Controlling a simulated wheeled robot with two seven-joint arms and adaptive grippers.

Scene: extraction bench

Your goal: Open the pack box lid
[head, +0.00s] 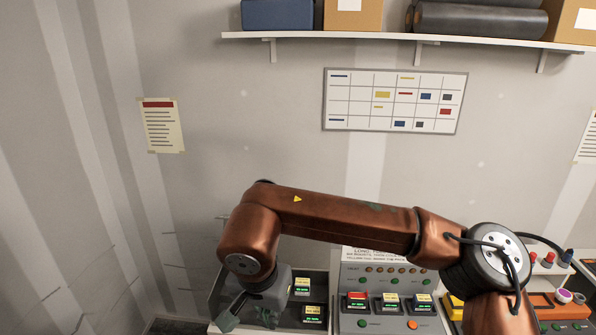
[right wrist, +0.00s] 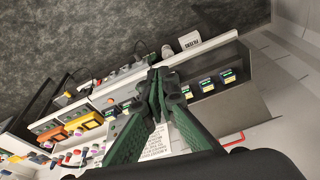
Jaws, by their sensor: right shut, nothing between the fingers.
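My right gripper (head: 250,312) hangs at the lower left of the bench in the head view, with its dark green fingers pointing down. In the right wrist view its fingertips (right wrist: 156,92) come together with nothing between them. A grey box-like holder (head: 215,292) is behind and beside the gripper, partly hidden by it. Packs with green displays (head: 313,314) show there. In the right wrist view a grey panel (right wrist: 238,108) lies beside a row of several packs (right wrist: 206,85). I cannot tell surely which part is the pack box lid. My left gripper is out of view.
A grey console (head: 390,270) with lights and several packs stands right of the gripper. My right forearm crosses above it. Yellow and orange units (head: 545,308) sit farther right. A shelf (head: 400,39) with boxes and a planning board (head: 394,101) are on the wall.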

